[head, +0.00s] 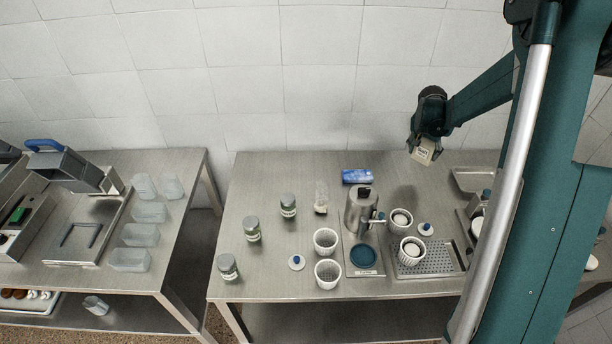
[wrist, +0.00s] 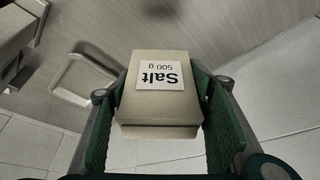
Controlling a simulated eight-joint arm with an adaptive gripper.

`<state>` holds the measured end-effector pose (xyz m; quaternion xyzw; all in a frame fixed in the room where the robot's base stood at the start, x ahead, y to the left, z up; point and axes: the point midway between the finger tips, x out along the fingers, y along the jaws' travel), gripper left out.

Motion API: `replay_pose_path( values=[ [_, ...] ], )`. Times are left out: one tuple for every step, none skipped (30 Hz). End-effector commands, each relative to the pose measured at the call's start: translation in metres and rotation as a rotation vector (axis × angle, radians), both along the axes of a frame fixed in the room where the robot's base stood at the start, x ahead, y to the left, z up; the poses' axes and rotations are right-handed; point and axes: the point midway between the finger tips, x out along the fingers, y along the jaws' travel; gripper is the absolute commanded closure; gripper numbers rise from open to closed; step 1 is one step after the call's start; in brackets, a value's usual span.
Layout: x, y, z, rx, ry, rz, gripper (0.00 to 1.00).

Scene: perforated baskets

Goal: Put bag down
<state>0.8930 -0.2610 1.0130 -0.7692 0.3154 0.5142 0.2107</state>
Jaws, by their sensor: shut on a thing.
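The bag is a beige block with a white label reading "Salt 500 g" (wrist: 158,112). My gripper (wrist: 160,105) is shut on it, with a green finger pad on each side. In the head view my gripper (head: 424,145) holds the small pale bag (head: 425,154) in the air, above the back right part of the steel table (head: 300,165). The bag is tilted there and does not touch the tabletop.
A steel tray (head: 472,179) lies at the right. The table's left back is clear.

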Motion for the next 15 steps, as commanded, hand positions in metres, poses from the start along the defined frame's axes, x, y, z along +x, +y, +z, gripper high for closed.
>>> replay_pose_path(
  values=[
    [0.002, 0.006, 0.000, 0.000, 0.000, 0.005, 0.73],
    [0.003, 0.010, 0.000, 0.000, 0.000, 0.009, 0.73],
    [0.005, 0.016, 0.000, 0.000, 0.000, 0.013, 0.73],
    [0.006, 0.021, 0.000, 0.000, 0.000, 0.017, 0.73],
    [0.007, 0.027, 0.000, 0.000, 0.000, 0.022, 0.73],
    [0.009, 0.034, 0.000, 0.000, 0.000, 0.027, 0.73],
    [0.011, 0.041, 0.000, 0.000, 0.000, 0.033, 0.73],
    [0.013, 0.048, 0.000, 0.000, 0.000, 0.038, 0.73],
    [0.015, 0.058, 0.000, 0.000, 0.000, 0.046, 0.73],
    [0.017, 0.066, 0.000, 0.001, 0.001, 0.052, 0.73],
    [0.018, 0.074, 0.000, 0.001, 0.000, 0.059, 0.73],
    [0.021, 0.085, 0.000, 0.001, 0.000, 0.067, 0.73],
    [0.022, 0.094, 0.000, 0.001, 0.001, 0.074, 0.73],
    [0.024, 0.103, 0.000, 0.001, 0.000, 0.080, 0.73],
    [0.025, 0.114, 0.000, 0.001, 0.000, 0.088, 0.73]
  ],
)
